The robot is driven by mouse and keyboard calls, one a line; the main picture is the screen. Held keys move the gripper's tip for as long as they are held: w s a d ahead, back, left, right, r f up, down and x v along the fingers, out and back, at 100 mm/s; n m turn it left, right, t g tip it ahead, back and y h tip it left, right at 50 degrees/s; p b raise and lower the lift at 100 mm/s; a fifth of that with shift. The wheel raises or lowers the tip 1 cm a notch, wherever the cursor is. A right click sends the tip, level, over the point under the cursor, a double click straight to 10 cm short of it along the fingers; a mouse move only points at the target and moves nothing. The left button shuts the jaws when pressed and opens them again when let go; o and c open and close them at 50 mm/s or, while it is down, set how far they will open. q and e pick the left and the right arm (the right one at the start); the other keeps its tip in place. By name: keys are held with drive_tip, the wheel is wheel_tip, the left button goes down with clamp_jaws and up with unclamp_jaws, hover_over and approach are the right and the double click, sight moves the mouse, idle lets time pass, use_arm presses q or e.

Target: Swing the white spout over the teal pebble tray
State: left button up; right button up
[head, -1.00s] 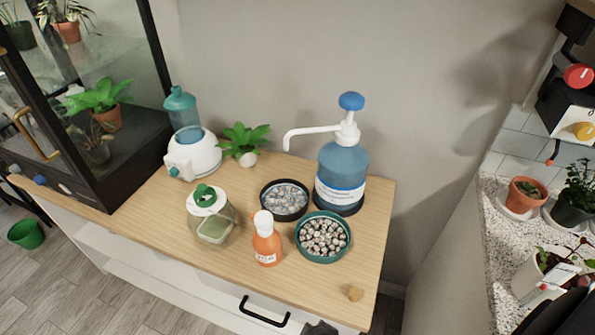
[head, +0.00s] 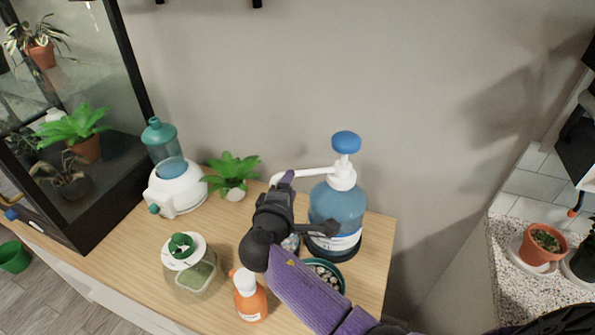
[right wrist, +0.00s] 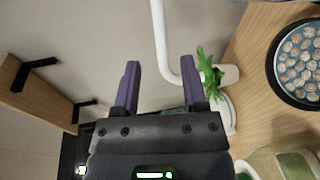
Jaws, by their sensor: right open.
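The white spout (head: 308,172) reaches left from the blue-topped pump (head: 345,143) on a blue bottle (head: 340,205), and its end bends down. The teal pebble tray (head: 343,273) is in front of the bottle, partly hidden by my right arm. The spout points left, not over that tray. My right gripper (head: 288,177) is at the spout's outer end in the head view. In the right wrist view its fingers (right wrist: 160,75) are apart, and the spout (right wrist: 157,30) shows beyond and between them, its end passing behind one finger. Contact cannot be told. My left gripper is out of view.
A dark pebble tray (right wrist: 273,72) shows in the right wrist view. An orange bottle (head: 250,298), a green-lidded jar (head: 190,272), a white dispenser (head: 178,188) and a potted plant (head: 232,172) share the wooden top. A glass case (head: 75,130) stands left.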

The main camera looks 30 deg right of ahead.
drive_tip(key=b+x, duration=0.1)
drive_tip(key=x, duration=0.5)
drive_tip(key=shift+s+f, duration=0.1)
clamp_jaws()
idle(1.1)
